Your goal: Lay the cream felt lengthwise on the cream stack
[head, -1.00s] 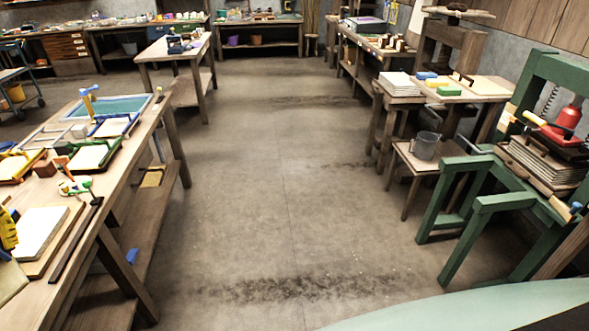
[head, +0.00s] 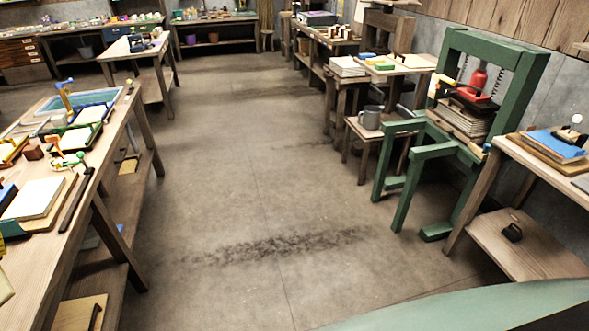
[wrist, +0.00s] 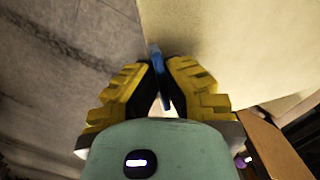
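In the wrist view, the yellow fingers of my gripper (wrist: 160,80) are closed together on a narrow blue tab (wrist: 157,62). A broad cream sheet, seemingly the cream felt (wrist: 235,45), fills the upper right just beyond the fingertips. I cannot tell whether the tab is joined to it. A pale cream stack (head: 36,197) lies on a board on the left table. Another pale stack (head: 347,66) lies on the right-hand bench farther back. I cannot tell which is the cream stack meant.
The left bench (head: 82,210) is crowded with trays and tools. A green press (head: 520,75) stands at right, beside a low stand with a grey bucket (head: 369,117). A wooden table (head: 560,185) bears a blue sheet at far right. The middle floor is clear.

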